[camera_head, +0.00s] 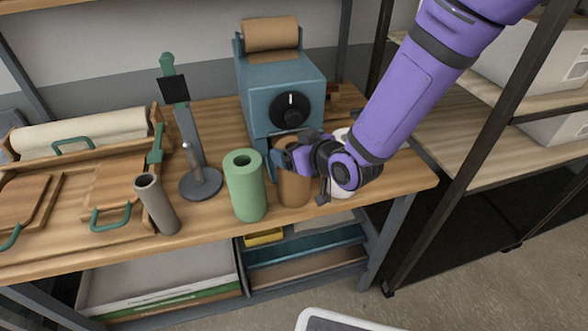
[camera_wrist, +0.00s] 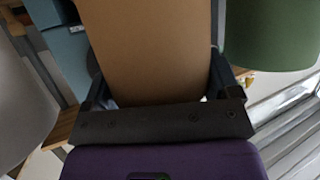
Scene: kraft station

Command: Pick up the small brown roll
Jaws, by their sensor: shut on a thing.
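The small brown roll (camera_head: 294,184) stands upright on the wooden bench in the head view, in front of the blue machine. My gripper (camera_head: 287,152) is at its upper part, with the wrist to the right of it. In the wrist view the brown roll (camera_wrist: 150,50) fills the space between the two dark fingers (camera_wrist: 155,85), and my gripper is shut on it. The fingers hide part of its upper end in the head view. I cannot tell whether its base touches the bench.
A green roll (camera_head: 246,187) stands close on the left. A white roll (camera_head: 341,184) is partly hidden behind my wrist on the right. The blue machine (camera_head: 280,80) is behind. A grey-brown tube (camera_head: 157,205) leans farther left. The bench's front edge is near.

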